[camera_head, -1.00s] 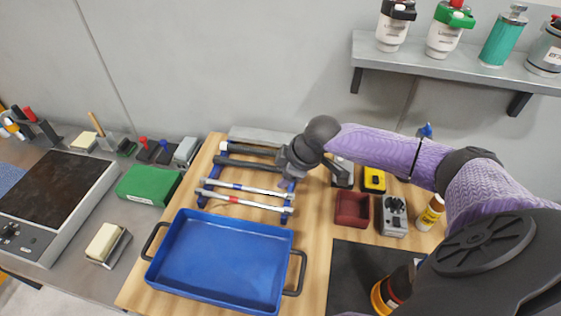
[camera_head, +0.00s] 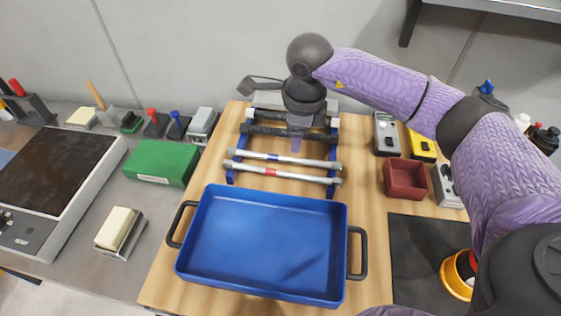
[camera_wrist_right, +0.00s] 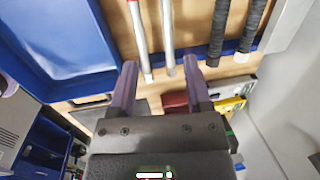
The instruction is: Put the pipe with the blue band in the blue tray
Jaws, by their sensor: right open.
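The pipe with the blue band (camera_head: 260,155) is silver and lies across a rack with blue side rails (camera_head: 332,185). A silver pipe with a red band (camera_head: 300,176) lies parallel in front of it. My right gripper (camera_head: 296,146) points down over the blue-banded pipe, right of its band, with open fingers. In the right wrist view the open fingers (camera_wrist_right: 160,65) straddle the end of this pipe (camera_wrist_right: 168,40); its height between them cannot be told. The empty blue tray (camera_head: 265,235) sits in front of the rack. My left gripper is not in view.
Two dark pipes (camera_head: 262,131) lie at the back of the rack. A dark red box (camera_head: 408,178) and a dark mat (camera_head: 425,255) are to the right. A green box (camera_head: 162,162) and a scale (camera_head: 60,190) are to the left.

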